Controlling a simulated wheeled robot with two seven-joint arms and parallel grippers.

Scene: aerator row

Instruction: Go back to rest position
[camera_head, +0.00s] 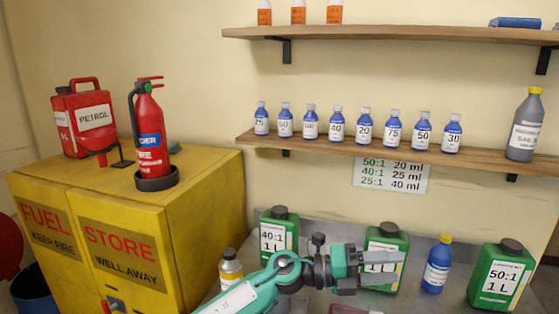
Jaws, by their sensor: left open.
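My left gripper (384,268) reaches in from the bottom and points right, above the grey bench. It is open, and I see nothing held in it. It overlaps the front of the middle green 1 L container (385,242) in the picture; I cannot tell whether they touch. My left forearm hides part of the bench. My right gripper is not in view.
A yellow fuel cabinet (205,210) is left. A shelf (375,147) with several small blue bottles hangs above.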

